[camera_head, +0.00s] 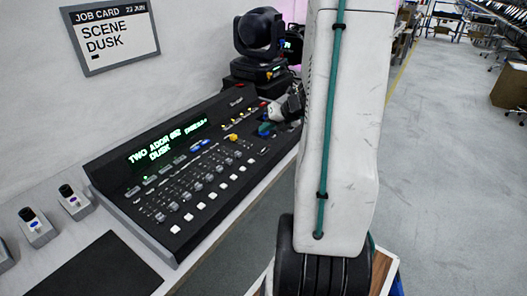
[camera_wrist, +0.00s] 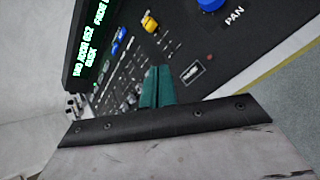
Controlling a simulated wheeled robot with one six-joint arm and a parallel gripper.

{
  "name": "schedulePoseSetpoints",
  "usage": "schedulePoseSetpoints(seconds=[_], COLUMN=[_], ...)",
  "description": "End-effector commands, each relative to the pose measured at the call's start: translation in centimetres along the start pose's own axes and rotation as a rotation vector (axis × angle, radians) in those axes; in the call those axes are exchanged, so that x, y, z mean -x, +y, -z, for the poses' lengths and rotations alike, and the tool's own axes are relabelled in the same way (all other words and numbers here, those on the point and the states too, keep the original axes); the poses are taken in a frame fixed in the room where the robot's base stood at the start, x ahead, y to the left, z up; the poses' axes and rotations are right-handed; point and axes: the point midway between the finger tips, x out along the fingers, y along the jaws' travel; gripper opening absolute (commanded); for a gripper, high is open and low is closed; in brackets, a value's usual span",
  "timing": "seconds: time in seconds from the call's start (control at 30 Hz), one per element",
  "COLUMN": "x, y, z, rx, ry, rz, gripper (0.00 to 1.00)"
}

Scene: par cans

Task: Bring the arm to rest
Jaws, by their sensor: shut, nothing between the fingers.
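My gripper (camera_wrist: 157,72) shows its teal fingers shut together and empty in the wrist view. They point over the right part of a black lighting console (camera_wrist: 215,50), and I cannot tell how high above it they are. In the head view my arm crosses the right half of the picture and hides part of the wrist. The gripper end (camera_head: 284,112) shows over the console's right end. The console (camera_head: 180,217) has a green-lit display (camera_head: 168,144) that reads DUSK on its lower line.
A job card (camera_head: 112,36) reading SCENE DUSK hangs on the wall. A black moving-head light (camera_head: 259,35) stands behind the console. Small grey units (camera_head: 37,229) sit at the left on the desk. Open grey floor (camera_head: 437,170) lies to the right. A blue knob (camera_wrist: 209,4) is marked PAN.

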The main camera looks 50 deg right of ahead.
Motion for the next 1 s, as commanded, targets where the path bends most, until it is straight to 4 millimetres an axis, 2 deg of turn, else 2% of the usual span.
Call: schedulePoseSetpoints(seconds=[0.43,0.57,0.67,0.77,0.87,1.0], x=[0.0,0.0,-0.1,0.7,1.8,4.0], y=[0.0,0.2,0.9,2.4,5.9,11.9], z=[0.0,0.1,1.6,3.9,6.2,9.8], rx=[0.006,0.101,0.29,0.565,0.908,1.441], ry=[0.0,0.006,0.056,0.128,0.207,0.317], rz=[0.0,-0.011,-0.05,-0.117,-0.217,-0.407], gripper=[0.0,0.0,0.0,0.0,0.0,0.0])
